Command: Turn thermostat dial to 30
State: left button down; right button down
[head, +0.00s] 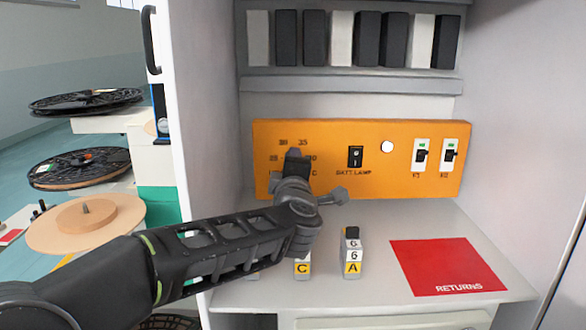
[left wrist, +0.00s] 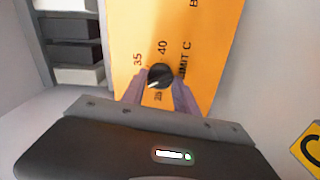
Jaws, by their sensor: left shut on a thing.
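The thermostat dial (left wrist: 161,74) is a round black knob on the orange panel (head: 330,135). In the left wrist view it sits between the two fingers of my left gripper (left wrist: 160,82), which is shut on it. A white mark on the knob points to the lower left in that view. Printed 35 and 40 show beside and above the knob there, with LIMIT C to its right. A number below the knob is hard to read. In the head view my left gripper (head: 297,158) covers the dial, with 30 and 35 printed above it. My right gripper is not in view.
Right of the dial are a black BATT LAMP switch (head: 355,156), a white round lamp (head: 387,147) and two toggle switches (head: 421,154). Below, small lettered blocks (head: 352,255) and a red RETURNS mat (head: 440,267) lie on the shelf. Binders (head: 340,40) stand above.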

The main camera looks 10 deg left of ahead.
pick_arm(q)
jog(key=c, duration=0.9)
grip_release()
jog(key=shift+c, duration=0.2)
jog(key=shift+s, duration=0.1)
jog(key=v, duration=0.7)
jog(key=shift+s+b, duration=0.3)
jog(key=shift+b, duration=0.15)
jog(key=shift+d, duration=0.1)
